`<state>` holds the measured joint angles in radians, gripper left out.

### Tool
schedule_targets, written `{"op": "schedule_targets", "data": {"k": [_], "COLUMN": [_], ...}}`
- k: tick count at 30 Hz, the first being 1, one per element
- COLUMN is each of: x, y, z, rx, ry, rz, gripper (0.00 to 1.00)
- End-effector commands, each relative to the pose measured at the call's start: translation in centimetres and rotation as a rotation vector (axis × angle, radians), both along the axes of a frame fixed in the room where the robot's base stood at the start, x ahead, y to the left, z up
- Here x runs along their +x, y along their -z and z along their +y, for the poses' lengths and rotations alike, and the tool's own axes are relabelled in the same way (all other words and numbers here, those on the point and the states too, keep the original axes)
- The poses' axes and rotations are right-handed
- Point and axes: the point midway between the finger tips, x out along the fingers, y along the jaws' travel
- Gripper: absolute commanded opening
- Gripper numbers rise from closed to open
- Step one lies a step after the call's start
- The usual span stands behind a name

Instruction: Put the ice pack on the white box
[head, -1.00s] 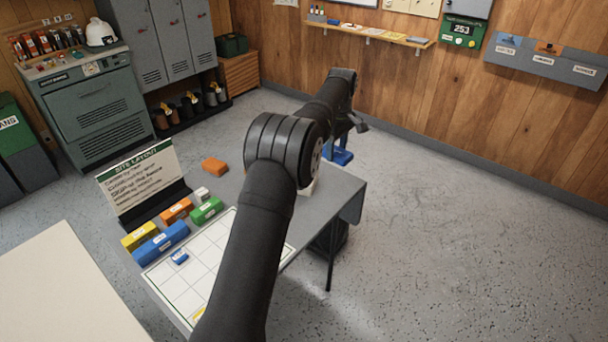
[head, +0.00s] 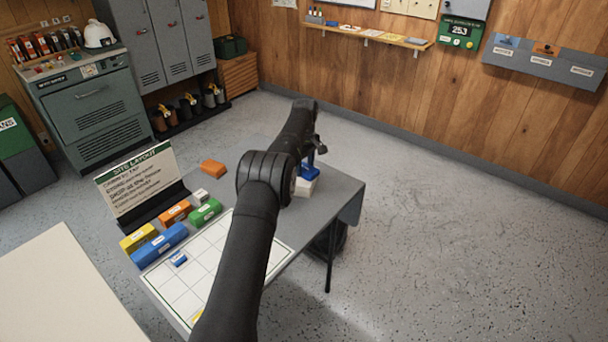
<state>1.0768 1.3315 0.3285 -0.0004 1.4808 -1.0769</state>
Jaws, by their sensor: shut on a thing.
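The blue ice pack (head: 309,174) is in my gripper (head: 311,162) near the back right of the grey table. My gripper is shut on it, and my arm hides part of the jaws and of the pack. The white box (head: 304,188) stands on the table directly below the ice pack in the picture. The pack's lower edge meets the top of the box in this view. I cannot tell whether they touch or a small gap is left.
The grey table (head: 335,205) also holds a white grid sheet (head: 205,262), a site layout sign (head: 138,180), and several coloured blocks, among them an orange one (head: 213,168) left of my arm. The table's right end is clear.

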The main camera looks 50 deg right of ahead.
Motion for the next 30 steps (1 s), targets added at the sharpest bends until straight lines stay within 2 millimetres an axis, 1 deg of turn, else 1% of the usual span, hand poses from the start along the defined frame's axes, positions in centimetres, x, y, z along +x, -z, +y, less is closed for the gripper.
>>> {"op": "schedule_targets", "data": {"k": [2,5,9,12,23,24,27,30], "x": [0.3,0.3,0.3,0.3,0.3,0.3,0.3,0.3], "y": [0.2,0.9,2.9,4.1,4.5,4.5,4.5,4.5], "z": [0.0,0.0,0.0,0.0,0.0,0.0,0.0,0.0], "rx": [-0.001,0.0,0.002,0.001,0.0,0.0,0.0,0.0], "ry": [0.0,0.001,0.001,0.0,0.0,0.0,0.0,0.0], "rz": [0.0,0.0,0.001,0.0,0.0,0.0,0.0,0.0], "gripper": [0.26,0.26,0.26,0.26,0.26,0.56,0.74,0.74]}}
